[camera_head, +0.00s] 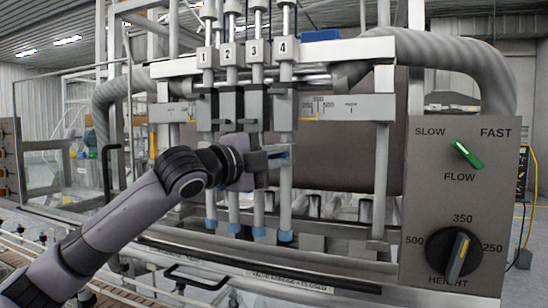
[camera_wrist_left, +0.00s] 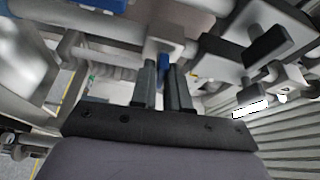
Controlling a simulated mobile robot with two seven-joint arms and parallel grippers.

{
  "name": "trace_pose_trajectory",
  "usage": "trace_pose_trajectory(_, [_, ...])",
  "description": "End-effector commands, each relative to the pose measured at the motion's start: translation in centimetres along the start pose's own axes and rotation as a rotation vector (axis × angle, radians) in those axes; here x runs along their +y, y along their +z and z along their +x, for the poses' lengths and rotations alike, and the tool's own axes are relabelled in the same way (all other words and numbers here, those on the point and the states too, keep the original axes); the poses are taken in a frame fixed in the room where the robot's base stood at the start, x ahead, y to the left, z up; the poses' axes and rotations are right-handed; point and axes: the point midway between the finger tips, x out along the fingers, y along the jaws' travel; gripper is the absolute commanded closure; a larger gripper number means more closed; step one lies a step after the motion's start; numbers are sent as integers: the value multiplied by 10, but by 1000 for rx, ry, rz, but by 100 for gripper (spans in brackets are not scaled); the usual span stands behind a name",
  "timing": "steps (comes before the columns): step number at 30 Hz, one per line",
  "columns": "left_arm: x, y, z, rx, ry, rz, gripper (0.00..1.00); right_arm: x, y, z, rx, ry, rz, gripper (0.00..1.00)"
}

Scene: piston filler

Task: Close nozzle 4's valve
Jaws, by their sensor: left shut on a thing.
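Nozzle 4 (camera_head: 285,190) is the rightmost of the upright nozzles, under the block marked 4 (camera_head: 283,48), with a blue tip at its lower end. My left gripper (camera_head: 278,154) is at its tube at mid height. In the left wrist view my gripper (camera_wrist_left: 165,85) is shut on a narrow blue valve handle (camera_wrist_left: 164,63), which sits between its two dark fingers just below a light grey block (camera_wrist_left: 168,42). The fingers hide much of the handle, so its exact angle is hard to tell. My right gripper is not in view.
Nozzles marked 1, 2 and 3 stand close by on the left, with dark blocks (camera_head: 231,105) on them. A control panel (camera_head: 425,200) with a green flow knob (camera_head: 467,155) and a black height knob (camera_head: 455,255) stands on the right. A conveyor (camera_head: 130,285) runs below.

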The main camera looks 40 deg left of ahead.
Motion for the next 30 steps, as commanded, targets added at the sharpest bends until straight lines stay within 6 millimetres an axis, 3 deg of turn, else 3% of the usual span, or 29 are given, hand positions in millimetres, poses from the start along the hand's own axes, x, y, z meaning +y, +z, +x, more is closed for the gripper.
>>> trace_pose_trajectory(10, [0, -1, 0, 1, 46, 109, 100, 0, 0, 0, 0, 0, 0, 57])
trace_pose_trajectory(25, [1, -1, 0, 1, 52, 122, 100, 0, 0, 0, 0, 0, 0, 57])
trace_pose_trajectory(26, [1, -1, 0, 1, 52, 122, 75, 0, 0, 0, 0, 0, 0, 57])
trace_pose_trajectory(27, [0, 0, 0, 1, 51, 122, 64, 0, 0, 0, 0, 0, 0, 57])
trace_pose_trajectory(30, [0, 0, 0, 0, 51, 121, 64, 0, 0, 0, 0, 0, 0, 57])
